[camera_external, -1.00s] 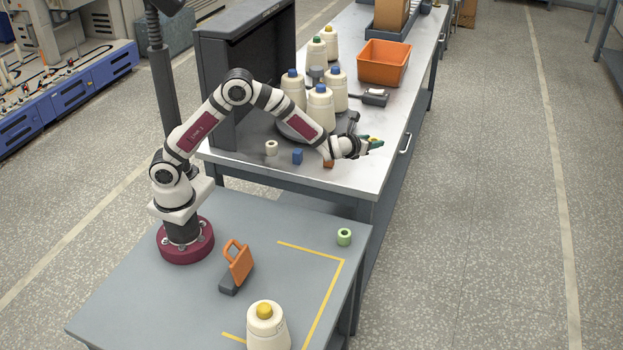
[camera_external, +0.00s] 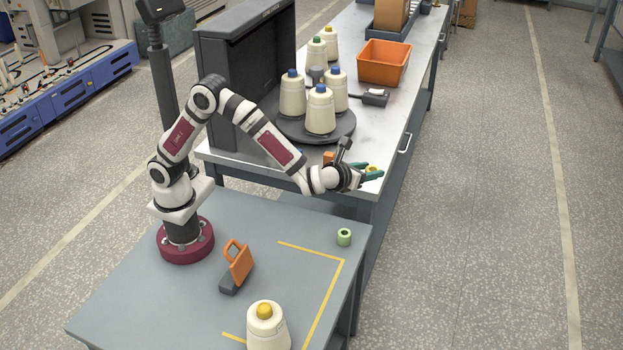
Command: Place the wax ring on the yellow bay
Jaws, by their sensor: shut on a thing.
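My gripper (camera_external: 371,174), with teal fingertips, is shut on a small yellow wax ring (camera_external: 372,168). The fingers partly hide the ring. It is held over the front right corner of the far metal table, close to its edge. The yellow bay (camera_external: 327,293) is a yellow line outline on the near grey table, lower and closer to the camera. A pale green ring (camera_external: 344,237) stands just outside the bay's far right corner. A cream bobbin with a yellow top (camera_external: 266,328) stands at the bay's near end.
An orange-handled tool (camera_external: 237,266) lies left of the bay. Several cream bobbins (camera_external: 320,110) stand on a dark round tray (camera_external: 345,129) on the far table, near an orange bin (camera_external: 384,63). My forearm hides small items there. The bay's middle is clear.

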